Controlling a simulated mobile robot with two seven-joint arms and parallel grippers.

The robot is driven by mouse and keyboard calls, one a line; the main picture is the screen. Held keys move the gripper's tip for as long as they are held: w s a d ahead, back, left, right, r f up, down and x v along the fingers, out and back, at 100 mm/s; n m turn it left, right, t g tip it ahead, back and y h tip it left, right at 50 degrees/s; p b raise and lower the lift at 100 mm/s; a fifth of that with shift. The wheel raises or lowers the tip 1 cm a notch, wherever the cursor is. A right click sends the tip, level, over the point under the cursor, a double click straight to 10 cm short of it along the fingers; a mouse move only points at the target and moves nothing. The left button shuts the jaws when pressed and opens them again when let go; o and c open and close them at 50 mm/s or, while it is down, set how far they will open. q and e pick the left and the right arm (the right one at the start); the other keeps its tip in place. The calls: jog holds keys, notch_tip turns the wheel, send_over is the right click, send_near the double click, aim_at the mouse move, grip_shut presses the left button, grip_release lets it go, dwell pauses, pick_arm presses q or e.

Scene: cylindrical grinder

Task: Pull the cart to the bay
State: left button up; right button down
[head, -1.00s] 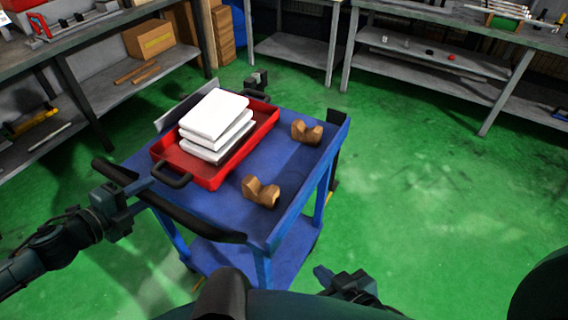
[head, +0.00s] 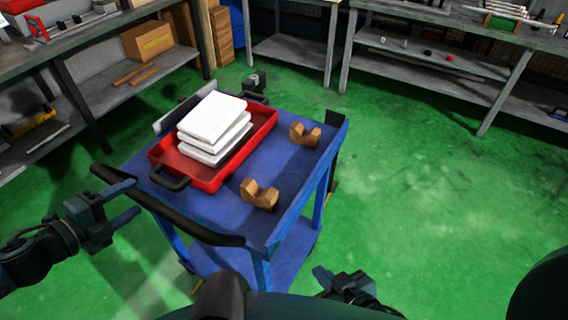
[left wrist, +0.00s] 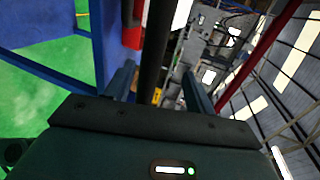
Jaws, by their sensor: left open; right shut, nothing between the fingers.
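The blue cart (head: 226,209) stands in the middle of the head view, with a black push handle (head: 196,228) along its near left side. My left gripper (head: 136,198) is open at the handle's left part, its fingertips close to the bar. In the left wrist view, a dark bar (left wrist: 156,50) runs between the open fingers (left wrist: 158,88) as seen; I cannot tell whether they touch it. My right gripper (head: 322,275) is shut and empty, low in the head view, right of the cart's near corner. No marked bay is recognisable.
On the cart are a red tray (head: 207,181) with stacked white blocks (head: 213,118) and two brown V-shaped blocks (head: 260,194) (head: 305,135). Shelved benches stand at left (head: 84,42) and back (head: 440,65). Green floor (head: 430,190) is clear at right.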

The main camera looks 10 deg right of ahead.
pick_arm(q)
jog(key=shift+s+a+r, duration=0.7)
jog(key=shift+s, duration=0.15)
jog(key=shift+s+a+r, duration=0.65)
jog(key=shift+s, duration=0.15)
